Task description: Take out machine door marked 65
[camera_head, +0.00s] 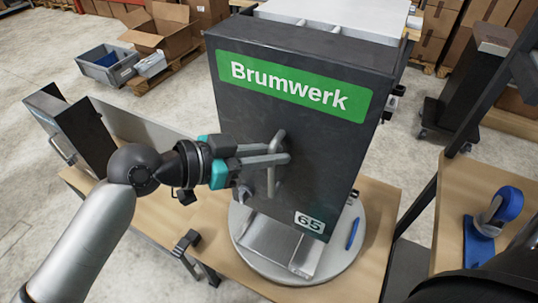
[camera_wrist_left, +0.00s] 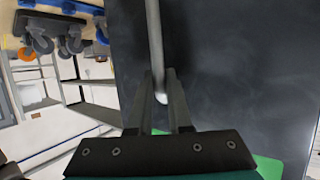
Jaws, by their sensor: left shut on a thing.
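The dark machine door (camera_head: 235,125) marked 65 faces me in the head view. It has a green Brumwerk sign (camera_head: 290,85) at the top and a small 65 plate (camera_head: 309,222) at its lower right. My left gripper (camera_head: 284,153) is shut on the door's upright grey handle (camera_head: 270,178). In the left wrist view the fingers (camera_wrist_left: 160,100) close around the handle bar (camera_wrist_left: 154,45), near its end, with the dark door face (camera_wrist_left: 240,70) behind. I cannot tell whether the door is loose from the machine. My right gripper does not show.
A round grey plate (camera_head: 335,264) under the machine sits on a wooden table (camera_head: 215,245), with a blue stick (camera_head: 352,233) on it. Another dark machine (camera_head: 78,130) stands at the left. Boxes lie behind.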

